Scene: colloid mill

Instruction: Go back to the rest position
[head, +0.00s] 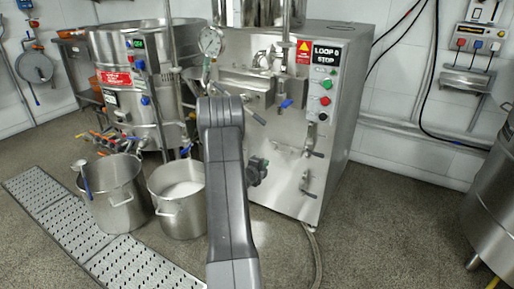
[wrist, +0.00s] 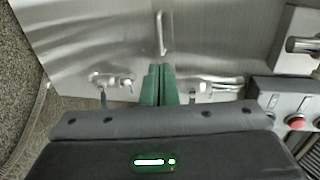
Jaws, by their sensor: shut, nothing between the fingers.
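My gripper (wrist: 159,72) shows in the wrist view with its two green fingers pressed together and nothing between them. The fingers point at the steel panel of the mill cabinet; I cannot tell the exact gap to it. In the head view my grey arm (head: 228,180) rises through the middle of the picture in front of the mill. The fingers are not clearly visible there. The mill cabinet (head: 285,185) stands behind the arm, with a "LOOP 6 STOP" label and several buttons on its right side.
Two steel pots (head: 118,195) (head: 178,205) stand on the floor left of my arm, beside a perforated drain grate (head: 60,210). A steel tank (head: 130,75) with valves is behind them. Another steel vessel (head: 490,205) is at the right edge. Open floor lies right of the mill.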

